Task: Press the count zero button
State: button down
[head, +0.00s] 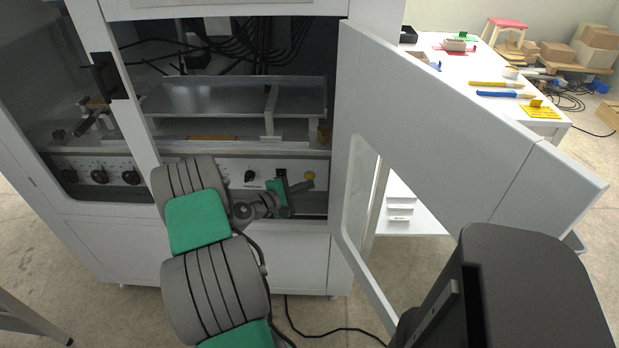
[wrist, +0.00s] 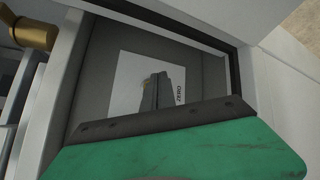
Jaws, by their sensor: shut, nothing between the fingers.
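My gripper (head: 304,185) is shut and empty in front of the control panel inside the open machine bay. The wrist view shows its dark fingers (wrist: 155,93) over a white label plate on a grey panel (wrist: 98,72). Printed letters that seem to read "ZERO" (wrist: 180,94) show beside the fingers. A small orange-brown bit (wrist: 146,82), possibly the count zero button, shows at the fingertips, mostly hidden behind them. In the head view a yellow round button (head: 310,175) sits just above the fingertips. I cannot tell whether the fingers touch it.
A black knob (head: 250,176) is left of my gripper on the panel. A metal tray (head: 230,95) lies above. The open white door (head: 440,125) stands to the right. A brass fitting (wrist: 35,33) shows at the wrist view's upper left.

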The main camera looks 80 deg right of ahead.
jog(key=shift+d, duration=0.15)
jog(key=shift+w+d, duration=0.1)
jog(key=shift+d, duration=0.2)
jog(key=shift+w+d+b, duration=0.1)
jog(key=shift+d+b, duration=0.2)
jog(key=shift+d, duration=0.1)
dwell(0.5)
jog(key=shift+a, duration=0.15)
jog(key=shift+a+p, duration=0.4)
jog(key=shift+a, duration=0.25)
jog(key=shift+s+a, duration=0.1)
jog(key=shift+s, duration=0.1)
jog(key=shift+s+a+p, duration=0.2)
jog(key=shift+a+p, duration=0.1)
jog(key=shift+a, duration=0.5)
jog(key=shift+s+a+p, duration=0.15)
jog(key=shift+a+p, duration=0.2)
jog(key=shift+a, duration=0.45)
jog(key=shift+s+a+p, duration=0.2)
jog(key=shift+a+p, duration=0.1)
jog(key=shift+a, duration=0.5)
